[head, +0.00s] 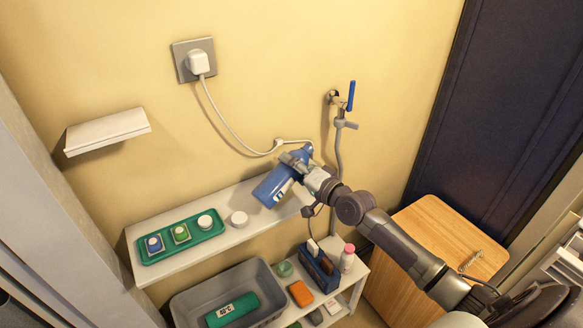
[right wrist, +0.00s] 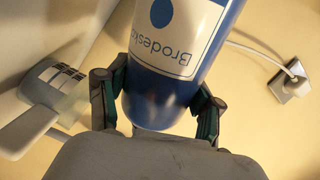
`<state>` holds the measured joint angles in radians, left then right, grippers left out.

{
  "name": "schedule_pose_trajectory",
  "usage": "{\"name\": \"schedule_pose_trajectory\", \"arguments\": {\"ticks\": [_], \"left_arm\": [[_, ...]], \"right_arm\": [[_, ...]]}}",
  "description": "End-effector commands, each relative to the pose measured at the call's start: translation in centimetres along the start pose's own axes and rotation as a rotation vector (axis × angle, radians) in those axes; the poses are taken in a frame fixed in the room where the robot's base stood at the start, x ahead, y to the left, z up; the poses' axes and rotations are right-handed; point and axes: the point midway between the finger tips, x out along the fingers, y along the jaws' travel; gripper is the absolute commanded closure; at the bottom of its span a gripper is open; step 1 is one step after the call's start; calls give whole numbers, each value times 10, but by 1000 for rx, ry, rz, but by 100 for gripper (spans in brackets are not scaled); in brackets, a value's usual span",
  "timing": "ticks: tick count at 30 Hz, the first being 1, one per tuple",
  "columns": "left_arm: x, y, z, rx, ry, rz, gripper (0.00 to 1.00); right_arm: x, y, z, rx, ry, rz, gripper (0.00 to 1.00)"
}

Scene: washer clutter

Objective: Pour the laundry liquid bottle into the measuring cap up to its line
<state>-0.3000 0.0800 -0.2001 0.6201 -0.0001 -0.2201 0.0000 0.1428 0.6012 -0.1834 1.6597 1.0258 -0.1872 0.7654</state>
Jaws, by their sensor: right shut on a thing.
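The blue laundry liquid bottle (head: 274,187) with a white label is in my right gripper (head: 301,161), above the white wall shelf. It is strongly tilted, its far end pointing down and left. In the right wrist view the fingers (right wrist: 158,105) are shut around the rounded near end of the bottle (right wrist: 165,85), and its label reads upside down. A small round white cap (head: 239,218), which looks like the measuring cap, stands on the shelf below and left of the bottle, apart from it. Its line and contents cannot be made out. My left gripper is out of view.
A green tray (head: 152,259) with several small containers lies on the shelf's left part. Below are a grey basin (head: 178,308) and a lower shelf with a blue caddy (head: 318,268) and a pink-capped bottle (head: 347,258). A tap (head: 340,103) and hose are behind my arm.

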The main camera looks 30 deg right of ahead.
Motion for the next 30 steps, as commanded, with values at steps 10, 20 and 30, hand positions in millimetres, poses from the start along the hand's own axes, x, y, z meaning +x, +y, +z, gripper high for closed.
{"name": "schedule_pose_trajectory", "arguments": {"ticks": [10,20,30], "left_arm": [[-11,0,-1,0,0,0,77],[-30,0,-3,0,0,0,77],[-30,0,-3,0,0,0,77]], "right_arm": [[0,-18,-16,-324,25,-5,91],[-2,-36,-19,-683,49,-5,91],[-2,-36,-12,-1080,74,-4,91]]}}
